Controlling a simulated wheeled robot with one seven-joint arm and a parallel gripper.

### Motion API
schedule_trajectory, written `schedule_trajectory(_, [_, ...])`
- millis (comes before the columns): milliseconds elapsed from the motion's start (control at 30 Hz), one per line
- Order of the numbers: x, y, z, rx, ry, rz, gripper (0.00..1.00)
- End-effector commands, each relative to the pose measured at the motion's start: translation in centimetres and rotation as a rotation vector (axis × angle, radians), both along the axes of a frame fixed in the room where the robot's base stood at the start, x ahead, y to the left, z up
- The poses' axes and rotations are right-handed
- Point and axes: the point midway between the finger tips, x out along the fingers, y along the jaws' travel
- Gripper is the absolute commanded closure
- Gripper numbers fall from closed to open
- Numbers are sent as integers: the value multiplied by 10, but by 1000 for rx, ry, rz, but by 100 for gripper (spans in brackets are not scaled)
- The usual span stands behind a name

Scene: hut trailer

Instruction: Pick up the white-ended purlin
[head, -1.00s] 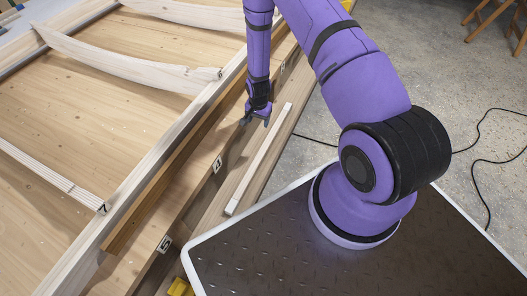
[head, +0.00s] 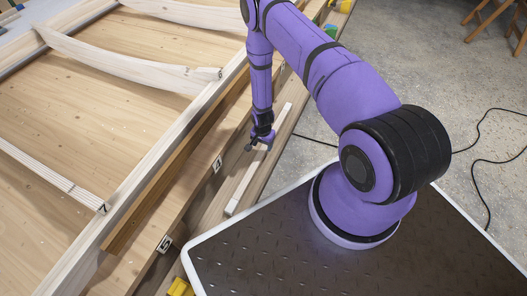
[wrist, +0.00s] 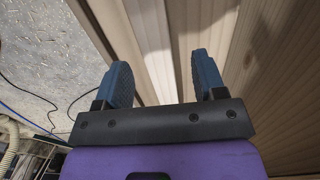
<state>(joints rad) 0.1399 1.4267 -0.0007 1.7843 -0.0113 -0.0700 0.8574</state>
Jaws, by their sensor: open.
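A pale, slim wooden purlin (head: 243,188) lies lengthwise on the ledge beside the trailer frame in the head view. I take it for the white-ended one, though its end paint is hard to tell there. In the wrist view a pale strip (wrist: 157,66), whiter at its lower part, runs between the fingers. My gripper (head: 259,147) points down over the purlin's middle, its fingers open and empty; it also shows in the wrist view (wrist: 160,82). Contact between fingers and wood cannot be told.
A brown wooden strip (head: 150,202) and a pale frame beam (head: 140,180) run parallel on the left. Numbered tags (head: 217,164) mark the ledge's side. A yellow block (head: 180,287) sits at the bottom. Cables lie on the floor at right.

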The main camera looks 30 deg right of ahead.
Motion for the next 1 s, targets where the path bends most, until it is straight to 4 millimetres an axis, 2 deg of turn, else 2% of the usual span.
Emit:
schedule_trajectory(100, [-4,-1,-18,0,2,2,36])
schedule_trajectory(300, [-4,-1,-38,0,1,1,36])
schedule_trajectory(567, [-3,-2,-40,0,0,1,36])
schedule_trajectory(600, [-3,-2,-40,0,0,1,38])
schedule_trajectory(867, [-3,-2,-40,-1,1,1,98])
schedule_trajectory(1000, [-3,-2,-40,0,0,1,100])
